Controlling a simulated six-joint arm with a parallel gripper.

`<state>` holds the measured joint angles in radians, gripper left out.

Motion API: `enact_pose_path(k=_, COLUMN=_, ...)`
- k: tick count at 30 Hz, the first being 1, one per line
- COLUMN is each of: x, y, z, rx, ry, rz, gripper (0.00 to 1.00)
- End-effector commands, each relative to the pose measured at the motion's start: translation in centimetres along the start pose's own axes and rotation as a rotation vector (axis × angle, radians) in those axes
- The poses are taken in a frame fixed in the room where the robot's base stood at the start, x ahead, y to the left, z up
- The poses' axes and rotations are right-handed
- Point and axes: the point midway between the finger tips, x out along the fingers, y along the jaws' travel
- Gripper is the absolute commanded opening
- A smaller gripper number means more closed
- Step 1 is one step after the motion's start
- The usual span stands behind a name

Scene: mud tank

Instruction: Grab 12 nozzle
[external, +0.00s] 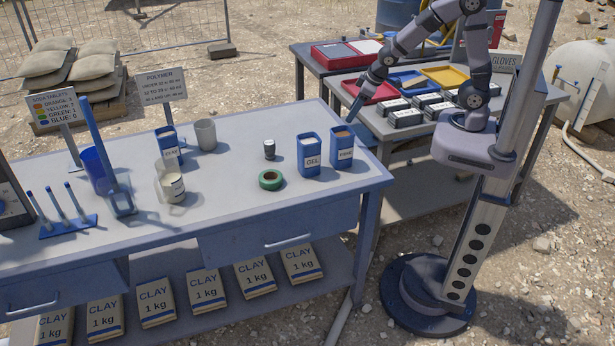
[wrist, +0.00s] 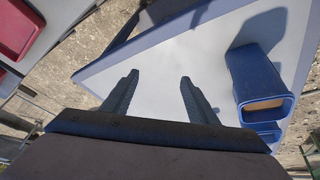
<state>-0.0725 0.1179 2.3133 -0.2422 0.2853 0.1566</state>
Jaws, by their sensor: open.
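Several dark boxes with white labels (external: 404,117) sit in rows on the back right table. Their labels are too small to read, so I cannot tell which one is the 12 nozzle. None of them shows clearly in the wrist view. My gripper (external: 355,109) is in the gap side of the two tables, pointing down near the far right corner of the front table. In the wrist view my gripper (wrist: 158,80) is open, its two fingers apart, with nothing between them but pale tabletop below.
A blue GEL container (external: 310,154) and a second blue container (external: 341,147) stand near my gripper; one shows at right in the wrist view (wrist: 262,85). A red tray (external: 378,92), a blue tray (external: 405,79) and a yellow tray (external: 445,76) lie around the boxes.

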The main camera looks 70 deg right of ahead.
Motion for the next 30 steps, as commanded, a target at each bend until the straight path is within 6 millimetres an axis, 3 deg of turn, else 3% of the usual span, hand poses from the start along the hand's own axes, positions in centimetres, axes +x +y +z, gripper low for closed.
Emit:
enact_pose_path(k=1, x=2.0, y=-1.0, z=-3.1, rx=-0.034, ry=0.084, rz=-0.013, gripper=0.54)
enact_pose_path(k=6, x=5.2, y=-6.4, z=-13.5, rx=-0.140, ry=0.392, rz=-0.119, gripper=0.54)
enact_pose_path(k=9, x=5.9, y=-10.4, z=-17.6, rx=-0.194, ry=0.535, rz=-0.212, gripper=0.54)
enact_pose_path(k=12, x=6.1, y=-13.9, z=-20.1, rx=-0.237, ry=0.639, rz=-0.303, gripper=0.54)
enact_pose_path(k=18, x=5.9, y=-18.0, z=-21.9, rx=-0.283, ry=0.742, rz=-0.418, gripper=0.54)
enact_pose_path(k=25, x=5.9, y=-18.6, z=-22.1, rx=-0.290, ry=0.757, rz=-0.437, gripper=0.54)
enact_pose_path(k=30, x=7.4, y=-18.8, z=-21.3, rx=-0.289, ry=0.753, rz=-0.437, gripper=0.54)
